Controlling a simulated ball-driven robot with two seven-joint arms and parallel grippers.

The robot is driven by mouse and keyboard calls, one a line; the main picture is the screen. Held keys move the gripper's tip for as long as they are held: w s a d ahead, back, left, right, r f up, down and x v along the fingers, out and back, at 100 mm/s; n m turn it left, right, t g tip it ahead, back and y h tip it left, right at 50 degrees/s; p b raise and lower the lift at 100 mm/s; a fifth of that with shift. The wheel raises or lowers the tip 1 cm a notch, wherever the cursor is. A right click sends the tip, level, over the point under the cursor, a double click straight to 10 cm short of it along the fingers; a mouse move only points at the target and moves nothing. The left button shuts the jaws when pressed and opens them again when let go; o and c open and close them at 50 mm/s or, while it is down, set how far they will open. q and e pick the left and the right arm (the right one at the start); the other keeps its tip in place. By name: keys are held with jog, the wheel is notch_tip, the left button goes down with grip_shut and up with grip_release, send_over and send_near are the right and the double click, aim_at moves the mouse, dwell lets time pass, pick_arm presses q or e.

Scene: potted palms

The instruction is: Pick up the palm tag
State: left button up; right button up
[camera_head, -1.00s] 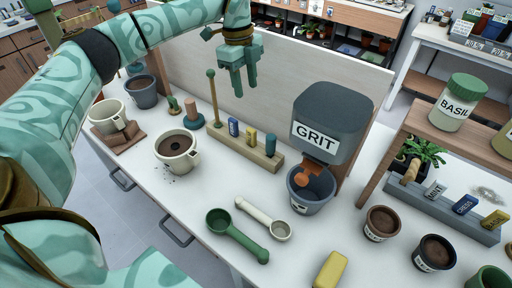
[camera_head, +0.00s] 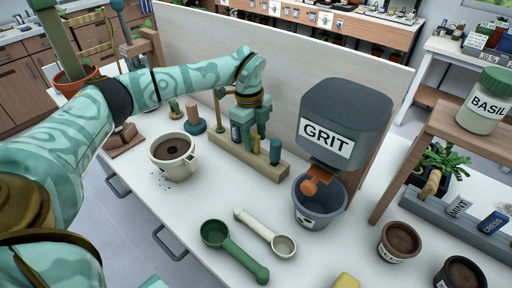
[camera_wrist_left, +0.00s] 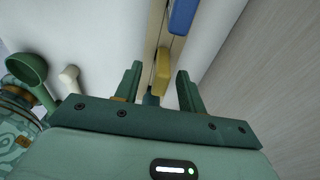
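Three tags stand in a wooden rack (camera_head: 222,158) on the bench. The blue tag (camera_head: 236,133) and the teal tag (camera_head: 275,151) show in the head view, and no readable word tells which is the palm tag. The yellow tag (camera_wrist_left: 162,66) shows in the left wrist view, with the blue tag (camera_wrist_left: 183,17) beyond it; the gripper hides it in the head view. My left gripper (camera_head: 251,138) is open, low over the rack. In the left wrist view its fingers (camera_wrist_left: 158,75) are either side of the yellow tag's line, apparently not closed on it. My right gripper is out of view.
A grit dispenser (camera_head: 345,110) with a grey pot (camera_head: 318,208) stands right of the rack. A cream cup (camera_head: 174,154) stands left. A green scoop (camera_head: 235,252) and a cream scoop (camera_head: 265,232) lie in front. A pale panel (camera_head: 290,65) rises behind.

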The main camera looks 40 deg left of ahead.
pick_arm(q)
notch_tip(320, 180, down, 2)
jog(key=shift+w+d, duration=0.1)
jog(key=shift+r, duration=0.2)
jog(key=shift+c, duration=0.7)
grip_shut()
jog(key=shift+r, duration=0.1)
